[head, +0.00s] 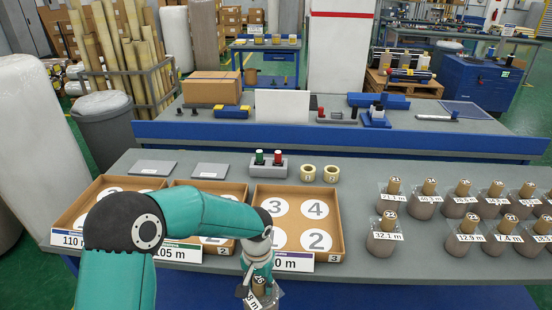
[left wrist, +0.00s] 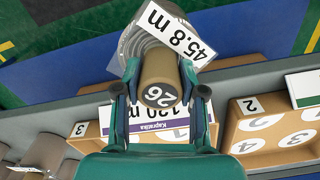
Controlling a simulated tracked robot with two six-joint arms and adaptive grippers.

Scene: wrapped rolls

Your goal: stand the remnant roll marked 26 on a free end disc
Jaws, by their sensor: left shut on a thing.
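The remnant roll marked 26 (left wrist: 150,42) is a grey wrapped roll with a brown core and a white tag reading 45.8 m. My left gripper (left wrist: 160,78) is shut on its core, with a finger on each side. In the head view the left gripper (head: 258,273) holds the roll (head: 268,299) in front of the table's near edge, by the right tray. White numbered end discs lie in three cardboard trays. The right tray (head: 344,228) shows discs 3 (head: 274,207), 4 (head: 314,209) and 2 (head: 316,240) bare; my arm hides part of the middle tray (head: 178,185). The right gripper is out of view.
Several tagged remnant rolls (head: 384,244) stand in rows at the table's right. Behind the trays are two grey plates (head: 153,167), a holder with green and red pieces (head: 268,168) and two small tan rings (head: 308,173).

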